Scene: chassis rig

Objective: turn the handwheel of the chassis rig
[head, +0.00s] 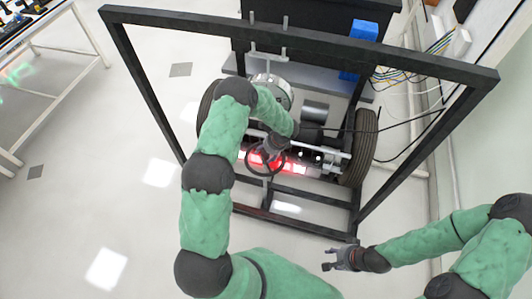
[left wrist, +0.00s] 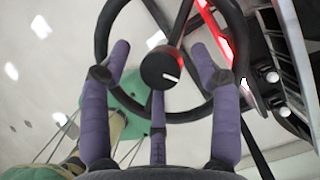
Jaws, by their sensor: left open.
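The handwheel is a dark ring with a round hub, in front of the chassis rig's axle in the head view (head: 248,164). In the left wrist view the handwheel (left wrist: 102,38) fills the upper middle, its black hub (left wrist: 163,68) carrying a white mark. My left gripper (head: 270,150) is over the wheel and partly hides it. In the wrist view my left gripper (left wrist: 160,55) is open, with purple fingers spread either side of the hub and overlapping the rim; I cannot tell whether they touch it. My right gripper (head: 329,259) looks open and empty, at the lower right, away from the wheel.
A dark frame (head: 300,46) surrounds the chassis, with a tire (head: 361,148) at the right. Red light glows behind the wheel. Cables (head: 405,120) run along the right side. A white table (head: 50,62) stands far left. Floor at left is clear.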

